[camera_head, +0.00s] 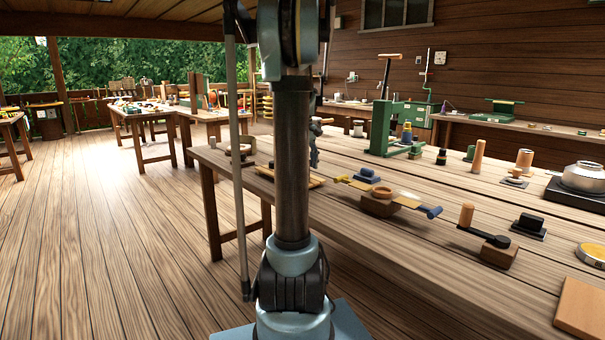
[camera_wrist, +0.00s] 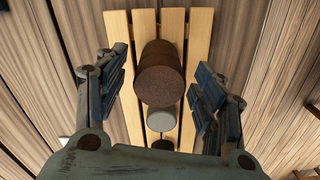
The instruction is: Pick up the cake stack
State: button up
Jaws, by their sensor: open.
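In the wrist view, a brown round stack (camera_wrist: 162,72), which I take to be the cake stack, stands on a light slatted wooden board (camera_wrist: 117,38). My gripper (camera_wrist: 160,80) is open, with one finger on each side of the brown stack. Clear gaps show between the fingers and the stack. A grey round piece (camera_wrist: 161,121) and a darker one (camera_wrist: 163,145) lie closer to the gripper's base. In the head view, my own arm hides much of the board (camera_head: 263,172), and I cannot make out the stack.
A metal pot (camera_head: 585,178) stands at the right. The floor at left is clear.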

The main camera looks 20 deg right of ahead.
jog(key=c, duration=1.3)
